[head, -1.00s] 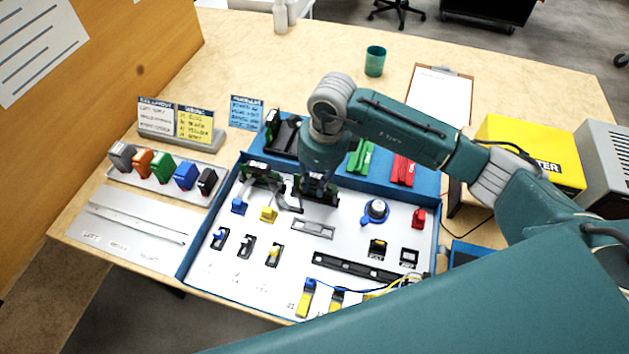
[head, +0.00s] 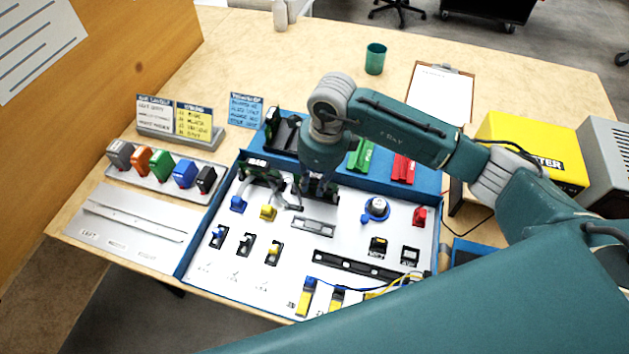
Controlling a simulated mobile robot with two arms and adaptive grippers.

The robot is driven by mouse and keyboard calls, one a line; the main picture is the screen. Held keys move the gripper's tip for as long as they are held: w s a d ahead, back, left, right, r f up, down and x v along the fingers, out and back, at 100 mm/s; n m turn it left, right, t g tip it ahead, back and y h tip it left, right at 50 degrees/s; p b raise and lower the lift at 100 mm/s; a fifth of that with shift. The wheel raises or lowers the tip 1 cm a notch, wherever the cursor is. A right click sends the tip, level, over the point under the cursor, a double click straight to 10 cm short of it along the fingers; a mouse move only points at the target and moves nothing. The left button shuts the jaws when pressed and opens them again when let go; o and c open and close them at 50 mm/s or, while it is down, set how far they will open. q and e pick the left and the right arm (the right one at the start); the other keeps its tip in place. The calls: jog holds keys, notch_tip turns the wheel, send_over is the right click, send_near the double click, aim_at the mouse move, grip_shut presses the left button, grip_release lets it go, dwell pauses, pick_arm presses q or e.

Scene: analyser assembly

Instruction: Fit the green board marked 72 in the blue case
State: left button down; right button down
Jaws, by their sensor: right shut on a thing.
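The blue case (head: 191,247) lies open on the table, with a white panel inside its blue rim. My right gripper (head: 318,192) points down over the upper middle of the panel. It is shut on a dark green board (head: 329,197), mostly hidden by the fingers and wrist. I cannot read a number on it, and cannot tell whether the board touches its seat. Another dark green board (head: 256,171) stands left of the gripper, near the case's back edge. My left gripper is not in view.
The panel carries small switches, a blue-ringed knob (head: 376,208), a long black slot bar (head: 355,265) and wires at the front. A tray of coloured blocks (head: 150,181) stands left. A yellow box (head: 530,150) stands right. A green cup (head: 375,58) is behind.

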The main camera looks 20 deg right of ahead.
jog(key=shift+f, duration=0.2)
jog(key=c, duration=1.2)
grip_release()
jog(key=shift+o, duration=0.2)
jog(key=shift+r, duration=0.15)
jog(key=shift+r+p, duration=1.75)
jog(key=shift+r, duration=1.65)
